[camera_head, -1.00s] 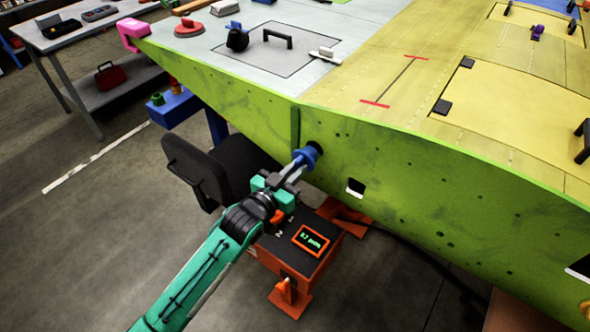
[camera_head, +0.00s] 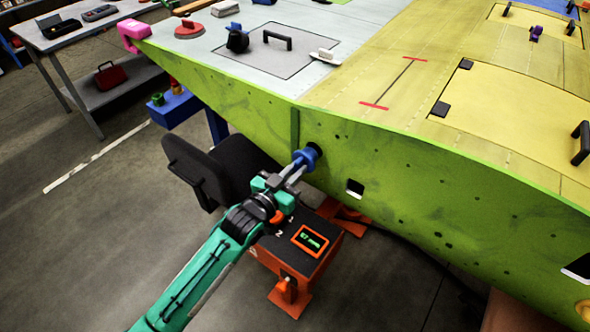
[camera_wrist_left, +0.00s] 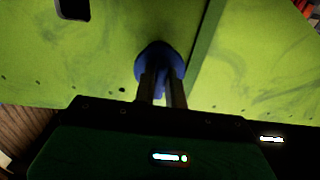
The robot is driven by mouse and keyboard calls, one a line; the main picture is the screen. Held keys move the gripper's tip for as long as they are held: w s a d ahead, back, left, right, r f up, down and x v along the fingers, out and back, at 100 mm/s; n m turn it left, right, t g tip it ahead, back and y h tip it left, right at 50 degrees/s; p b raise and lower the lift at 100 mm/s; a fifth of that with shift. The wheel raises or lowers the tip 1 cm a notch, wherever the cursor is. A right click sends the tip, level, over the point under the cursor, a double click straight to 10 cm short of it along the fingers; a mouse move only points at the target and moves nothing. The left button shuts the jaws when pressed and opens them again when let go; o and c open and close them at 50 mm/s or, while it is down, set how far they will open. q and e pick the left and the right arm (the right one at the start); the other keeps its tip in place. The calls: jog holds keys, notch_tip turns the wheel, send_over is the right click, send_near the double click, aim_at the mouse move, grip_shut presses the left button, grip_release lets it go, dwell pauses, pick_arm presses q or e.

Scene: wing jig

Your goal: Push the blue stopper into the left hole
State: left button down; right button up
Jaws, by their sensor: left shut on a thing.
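The blue stopper (camera_head: 305,156) is at the green side wall of the wing (camera_head: 400,190), in line with a dark round hole that shows just behind it. My left gripper (camera_head: 296,168) is shut on the stopper's near end. In the left wrist view the stopper (camera_wrist_left: 160,58) stands between the two fingers (camera_wrist_left: 161,88) and against the green wall. How deep the stopper sits in the hole cannot be told, because its own body hides the contact. A second, rectangular opening (camera_head: 355,188) shows to the right. My right gripper is not in view.
A black chair (camera_head: 225,165) is behind the arm. A blue bin (camera_head: 172,106) hangs left of the wing. A grey workbench (camera_head: 100,32) stands at upper left.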

pick_arm(q)
jog(key=shift+w+d, duration=0.15)
jog(key=shift+w, duration=0.05)
jog(key=shift+w+d, duration=0.4)
jog(key=shift+w, duration=0.1)
jog(key=shift+w+d, duration=0.2)
jog(key=shift+w, duration=0.1)
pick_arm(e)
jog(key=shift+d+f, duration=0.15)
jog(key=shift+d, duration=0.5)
